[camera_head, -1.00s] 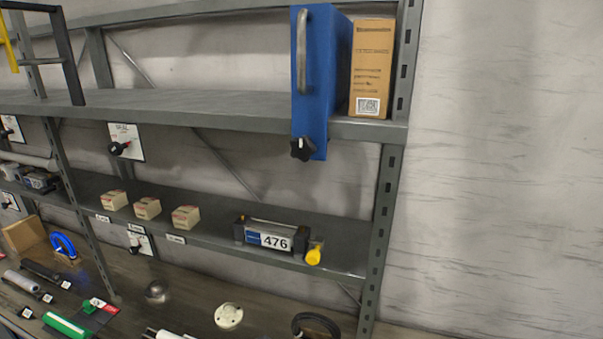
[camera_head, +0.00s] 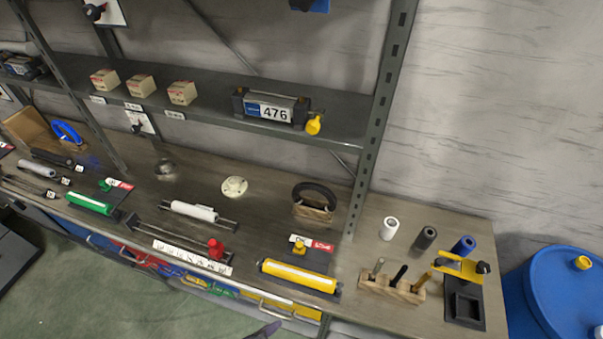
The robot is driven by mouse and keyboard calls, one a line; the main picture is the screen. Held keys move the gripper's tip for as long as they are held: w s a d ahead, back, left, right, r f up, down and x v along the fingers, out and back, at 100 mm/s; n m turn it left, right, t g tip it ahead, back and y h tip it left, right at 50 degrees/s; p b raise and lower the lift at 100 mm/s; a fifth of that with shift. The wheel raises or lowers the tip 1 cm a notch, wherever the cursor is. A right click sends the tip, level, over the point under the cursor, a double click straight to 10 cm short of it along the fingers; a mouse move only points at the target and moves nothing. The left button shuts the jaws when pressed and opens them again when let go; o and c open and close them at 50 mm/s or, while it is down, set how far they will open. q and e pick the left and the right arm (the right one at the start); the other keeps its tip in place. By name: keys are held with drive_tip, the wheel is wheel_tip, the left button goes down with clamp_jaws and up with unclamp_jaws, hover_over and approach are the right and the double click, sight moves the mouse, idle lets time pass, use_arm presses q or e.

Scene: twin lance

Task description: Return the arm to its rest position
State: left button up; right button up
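Neither of my arms can be made out in the head view, and I see no gripper fingers. A small dark grey-purple shape (camera_head: 265,331) shows at the bottom edge in front of the bench. It is cut off by the frame, and I cannot tell what it is.
A workbench (camera_head: 345,255) holds a yellow cylinder (camera_head: 299,276), a white cylinder (camera_head: 194,211), a green cylinder (camera_head: 89,203) and a wooden block with tools (camera_head: 392,289). A shelf above holds a unit marked 476 (camera_head: 270,106). A blue drum (camera_head: 550,300) stands at right.

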use_arm(q)
drive_tip(key=s+a+f+n+g+y, duration=0.1)
drive_tip(key=s+a+n+y, duration=0.1)
drive_tip(key=a+n, duration=0.5)
drive_tip(key=s+a+f+n+g+y, duration=0.25)
drive_tip(key=a+n, duration=0.25)
drive_tip(key=a, duration=0.5)
wheel_tip(320, 180, up, 18)
drive_tip(key=p, duration=1.7)
drive_tip(key=shift+s+d+n+t, duration=0.15)
drive_tip(key=shift+n+t, duration=0.15)
drive_tip(key=shift+t, duration=0.05)
